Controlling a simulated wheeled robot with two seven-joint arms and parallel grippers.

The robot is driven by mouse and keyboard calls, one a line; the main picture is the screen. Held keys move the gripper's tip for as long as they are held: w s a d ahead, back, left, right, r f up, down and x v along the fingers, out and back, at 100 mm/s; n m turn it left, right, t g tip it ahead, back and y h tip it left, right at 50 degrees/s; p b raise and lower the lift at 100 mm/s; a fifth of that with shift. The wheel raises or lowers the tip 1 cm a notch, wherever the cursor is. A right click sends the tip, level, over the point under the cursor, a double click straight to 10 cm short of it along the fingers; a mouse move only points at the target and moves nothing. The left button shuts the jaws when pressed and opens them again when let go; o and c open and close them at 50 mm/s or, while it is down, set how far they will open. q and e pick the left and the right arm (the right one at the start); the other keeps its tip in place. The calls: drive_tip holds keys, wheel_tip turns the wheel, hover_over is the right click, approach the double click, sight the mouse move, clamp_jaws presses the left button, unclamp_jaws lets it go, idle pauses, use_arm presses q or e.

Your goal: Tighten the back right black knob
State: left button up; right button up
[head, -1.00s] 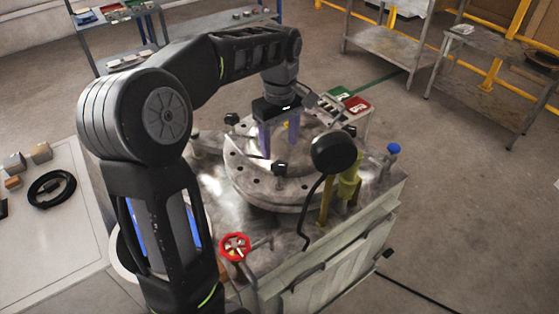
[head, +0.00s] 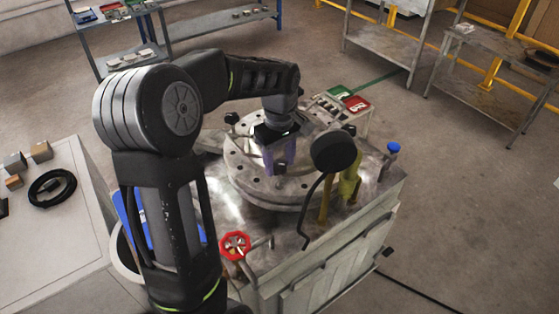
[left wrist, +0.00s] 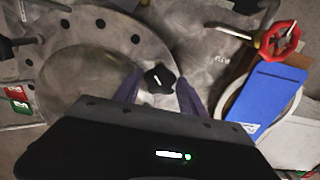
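A round metal plate fixture (head: 236,178) with holes around its rim stands on the machine top. My left gripper (head: 279,170) points down at the plate's front edge. In the left wrist view a black knob (left wrist: 160,78) lies between the two purple fingers of my left gripper (left wrist: 160,85). Small gaps seem to show beside the knob, so the fingers look open around it. In the head view the gripper hides this knob. Other black knobs show at the plate's far left (head: 232,118) and right (head: 349,130). My right gripper is not in view.
A round black head (head: 334,152) on a curved rod stands close right of the gripper. A red handwheel (head: 235,245) is at the front and a blue knob (head: 393,148) at the right corner. A table (head: 60,220) is left.

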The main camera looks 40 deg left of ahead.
use_arm(q)
clamp_jaws()
drive_tip(key=shift+m, duration=0.4)
drive_tip(key=m, duration=0.8)
drive_tip(key=shift+m+p, duration=0.3)
drive_tip(key=m, duration=0.4)
drive_tip(key=shift+m, duration=2.3)
